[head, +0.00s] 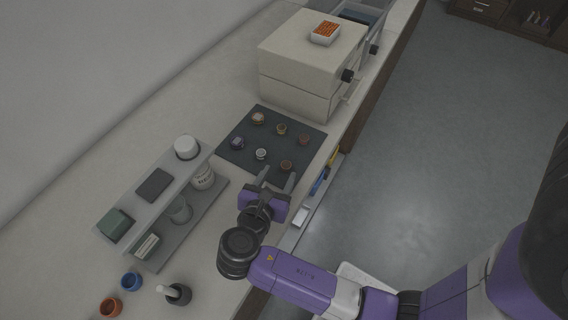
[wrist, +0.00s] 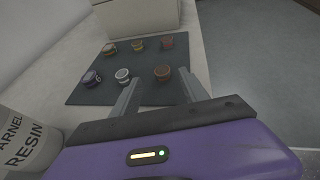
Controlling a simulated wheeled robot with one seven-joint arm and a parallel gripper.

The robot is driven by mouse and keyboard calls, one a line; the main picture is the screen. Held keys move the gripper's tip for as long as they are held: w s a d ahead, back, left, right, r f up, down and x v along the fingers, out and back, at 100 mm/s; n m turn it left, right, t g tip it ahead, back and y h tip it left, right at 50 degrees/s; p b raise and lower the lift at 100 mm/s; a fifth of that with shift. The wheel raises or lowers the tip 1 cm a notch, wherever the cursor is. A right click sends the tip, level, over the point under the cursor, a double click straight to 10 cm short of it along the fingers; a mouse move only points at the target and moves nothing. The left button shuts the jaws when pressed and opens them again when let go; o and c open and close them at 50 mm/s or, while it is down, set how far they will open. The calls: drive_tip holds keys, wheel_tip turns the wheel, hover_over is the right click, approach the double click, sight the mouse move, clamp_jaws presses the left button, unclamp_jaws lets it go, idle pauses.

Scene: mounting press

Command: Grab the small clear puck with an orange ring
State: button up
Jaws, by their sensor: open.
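Several small round pucks stand on a dark mat (head: 232,158). Two look orange-brown: a near one (head: 286,166), also in the wrist view (wrist: 162,74), and a far one (head: 303,140), also in the wrist view (wrist: 167,41). I cannot tell which is clear with an orange ring. My gripper (head: 278,180) is open and empty at the mat's near edge. In the wrist view its fingertips (wrist: 159,80) appear on either side of the near orange-brown puck, and it shows between them without visible contact.
Other pucks include a pale-rimmed one (wrist: 122,75) and a dark one (wrist: 91,78). A shelf (head: 163,185) with jars and boxes stands left of my gripper. A cream box (head: 300,85) stands beyond the mat. The counter edge and a narrow tray with tools lie right.

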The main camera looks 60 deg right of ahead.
sight(286, 166)
drive_tip(key=x, duration=0.5)
drive_tip(key=shift+s+p, duration=0.2)
drive_tip(key=shift+p, duration=0.15)
clamp_jaws()
